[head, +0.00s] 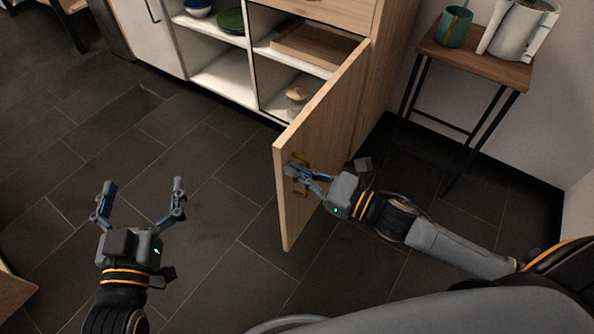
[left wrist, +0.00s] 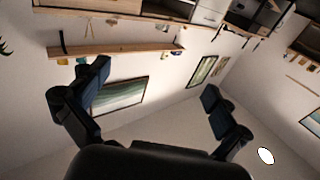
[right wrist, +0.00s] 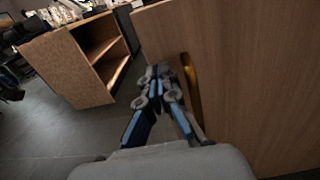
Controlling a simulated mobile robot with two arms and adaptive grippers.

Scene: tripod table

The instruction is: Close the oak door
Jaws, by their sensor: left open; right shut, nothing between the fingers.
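The oak door (head: 325,128) stands wide open, swung out from the cabinet on its right side, with its outer face towards my right arm. It carries a brass handle (head: 302,178), which also shows in the right wrist view (right wrist: 191,88). My right gripper (head: 290,169) is shut and empty at the door's outer face, beside the handle near the free edge. In the right wrist view its fingertips (right wrist: 158,75) overlap the door; I cannot tell whether they touch it. My left gripper (head: 144,187) is open and empty over the floor, apart from the door.
The open cabinet holds a wooden tray (head: 305,48), a mushroom-shaped object (head: 296,97), a green bowl (head: 231,21) and a blue bowl (head: 198,7). A side table (head: 475,66) with a jug (head: 520,28) and a green cup (head: 454,27) stands right. Tiled floor (head: 190,160) left of the door is clear.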

